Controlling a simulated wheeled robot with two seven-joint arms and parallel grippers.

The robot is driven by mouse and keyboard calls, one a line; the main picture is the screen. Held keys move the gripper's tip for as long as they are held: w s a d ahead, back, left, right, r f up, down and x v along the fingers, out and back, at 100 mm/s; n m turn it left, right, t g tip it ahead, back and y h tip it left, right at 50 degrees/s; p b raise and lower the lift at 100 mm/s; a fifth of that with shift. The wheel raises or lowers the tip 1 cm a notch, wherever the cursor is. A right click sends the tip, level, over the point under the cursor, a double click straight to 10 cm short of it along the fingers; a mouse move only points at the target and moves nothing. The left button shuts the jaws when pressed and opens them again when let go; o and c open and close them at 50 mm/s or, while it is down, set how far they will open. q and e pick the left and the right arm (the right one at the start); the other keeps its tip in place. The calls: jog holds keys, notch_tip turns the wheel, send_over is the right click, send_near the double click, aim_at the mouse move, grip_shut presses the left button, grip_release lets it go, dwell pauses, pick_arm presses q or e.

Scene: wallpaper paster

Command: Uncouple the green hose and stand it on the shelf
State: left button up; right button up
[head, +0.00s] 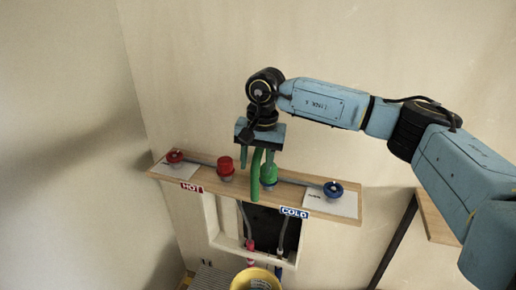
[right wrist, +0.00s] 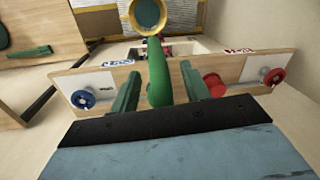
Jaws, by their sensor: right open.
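The green hose (right wrist: 158,78) stands between the two fingers of my right gripper (right wrist: 160,92) in the right wrist view. In the head view, my right gripper (head: 262,150) points down over the middle of the wooden shelf (head: 301,191). A green fitting (head: 269,174) shows on the shelf under it, and a green length reaches down past the shelf's front edge. The fingers are apart, one on each side of the hose; I cannot tell whether either touches it. The hose's lower joint is hidden. My left gripper is out of view.
A red cap (head: 226,168) stands close left of the gripper. A red valve (head: 175,157) by the HOT label and a blue valve (head: 333,189) by the COLD label sit at the shelf's ends. A yellow bucket (head: 256,278) is below. A wooden surface (head: 436,218) lies right.

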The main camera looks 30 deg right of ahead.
jog(key=shift+f, duration=0.1)
grip_shut()
dwell(0.6)
